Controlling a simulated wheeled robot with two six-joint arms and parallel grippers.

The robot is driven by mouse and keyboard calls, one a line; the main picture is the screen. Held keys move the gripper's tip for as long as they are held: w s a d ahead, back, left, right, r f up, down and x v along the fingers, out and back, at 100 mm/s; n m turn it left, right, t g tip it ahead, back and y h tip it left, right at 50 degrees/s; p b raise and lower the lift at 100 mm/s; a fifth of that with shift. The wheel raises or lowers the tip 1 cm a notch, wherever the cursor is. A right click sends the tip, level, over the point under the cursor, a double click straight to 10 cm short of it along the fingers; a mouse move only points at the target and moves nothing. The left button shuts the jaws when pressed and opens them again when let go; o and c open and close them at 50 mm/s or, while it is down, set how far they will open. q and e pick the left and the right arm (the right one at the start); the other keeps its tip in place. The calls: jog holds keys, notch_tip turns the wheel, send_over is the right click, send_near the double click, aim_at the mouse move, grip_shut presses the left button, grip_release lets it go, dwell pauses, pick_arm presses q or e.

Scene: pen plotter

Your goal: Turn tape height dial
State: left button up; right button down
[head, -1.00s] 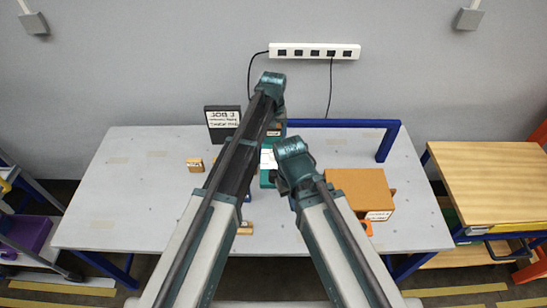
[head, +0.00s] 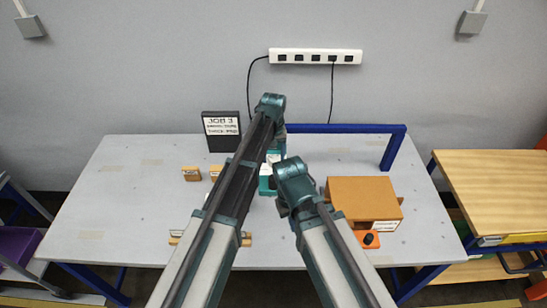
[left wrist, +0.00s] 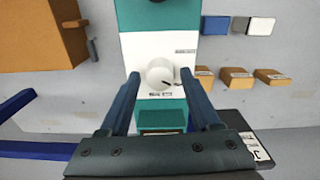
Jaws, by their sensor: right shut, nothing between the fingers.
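The dial (left wrist: 158,71) is a round white knob on the white face of a teal device (left wrist: 155,16) in the left wrist view. A small dark mark shows at its lower right edge. My left gripper (left wrist: 160,80) is open, one finger on each side of the dial, with visible gaps; I cannot tell how deep the fingers reach. In the head view the teal device (head: 265,186) is mostly behind my left arm, and the dial is hidden. My right gripper (head: 284,208) is low beside its wrist, mostly hidden by my arm, and away from the dial.
A brown box (head: 362,198) stands right of the device, with an orange block with a black knob (head: 370,239) in front. A sign reading JOB 3 and THICK PAD (head: 221,131) stands behind. Small labelled blocks (head: 191,174) lie left. A blue frame (head: 345,128) spans the back right.

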pick_arm(q)
grip_shut()
jog(key=n, duration=0.5)
jog(key=shift+n, duration=0.4)
jog(key=n, duration=0.5)
jog(key=shift+n, duration=0.6)
jog(key=shift+o, duration=1.3)
grip_release()
